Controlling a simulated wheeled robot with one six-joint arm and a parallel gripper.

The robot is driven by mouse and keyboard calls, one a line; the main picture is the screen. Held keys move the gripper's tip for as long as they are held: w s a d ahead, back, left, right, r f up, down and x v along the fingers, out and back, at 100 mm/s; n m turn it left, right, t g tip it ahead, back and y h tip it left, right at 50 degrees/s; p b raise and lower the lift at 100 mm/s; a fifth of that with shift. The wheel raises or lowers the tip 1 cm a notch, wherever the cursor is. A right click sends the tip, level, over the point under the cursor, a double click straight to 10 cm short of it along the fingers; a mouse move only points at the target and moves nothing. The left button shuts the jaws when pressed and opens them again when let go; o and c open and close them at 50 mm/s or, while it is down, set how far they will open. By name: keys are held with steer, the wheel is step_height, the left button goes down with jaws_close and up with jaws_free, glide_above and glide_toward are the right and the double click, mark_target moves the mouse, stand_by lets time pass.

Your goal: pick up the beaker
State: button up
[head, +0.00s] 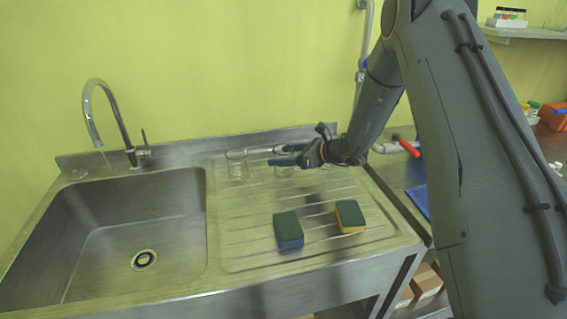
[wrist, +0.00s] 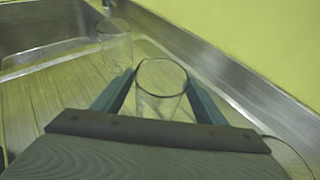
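Two clear glass beakers stand on the ribbed steel drainboard. The nearer beaker (wrist: 161,92) is between the two fingers of my gripper (wrist: 160,82) in the wrist view. The fingers are spread, one on each side of it, and I cannot tell whether they touch the glass. In the head view this beaker (head: 284,172) is partly hidden by my gripper (head: 280,155). The other beaker (head: 237,166) stands to its left, apart from the fingers. It also shows in the wrist view (wrist: 115,45).
Two sponges, one blue and green (head: 288,230) and one yellow and green (head: 350,217), lie at the front of the drainboard. The sink basin (head: 110,235) with its faucet (head: 108,115) is at left. The steel back ledge (wrist: 215,68) runs close beside my gripper.

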steer(key=c, duration=0.8)
steer(key=shift+r, duration=0.1)
steer(key=shift+c, duration=0.2)
